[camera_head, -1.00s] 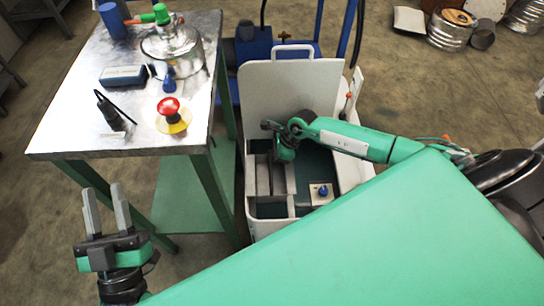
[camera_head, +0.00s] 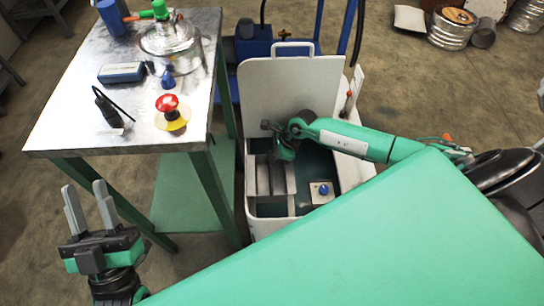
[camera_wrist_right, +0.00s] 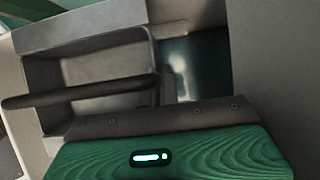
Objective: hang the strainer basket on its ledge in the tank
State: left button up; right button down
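The tank (camera_head: 337,213) is a white open box with its lid raised at the back. A grey open-topped compartment or basket (camera_head: 264,180) sits in its left part; I cannot tell for sure that it is the strainer basket. In the right wrist view a grey metal box (camera_wrist_right: 90,66) shows, with a dark round bar (camera_wrist_right: 70,94) across its front. My right gripper (camera_head: 275,143) is over the tank, close above this box; its fingertips are hidden, so its grip is unclear. My left gripper (camera_head: 88,208) is open and empty, left of the tank and in front of the table.
The metal table (camera_head: 72,110) left of the tank holds a red button (camera_head: 167,104), a metal pot (camera_head: 172,45) and a blue meter (camera_head: 121,73). A plate with a blue knob (camera_head: 322,190) is in the tank's right part. The raised lid (camera_head: 300,95) stands behind my right gripper.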

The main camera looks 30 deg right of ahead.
jog(key=shift+f, duration=0.3)
jog(key=c, duration=1.6)
grip_release()
pick_arm(q)
jog(key=shift+s+a+r+t, duration=0.25)
jog(key=shift+s+r+t, duration=0.2)
jog(key=shift+r+t, duration=0.3)
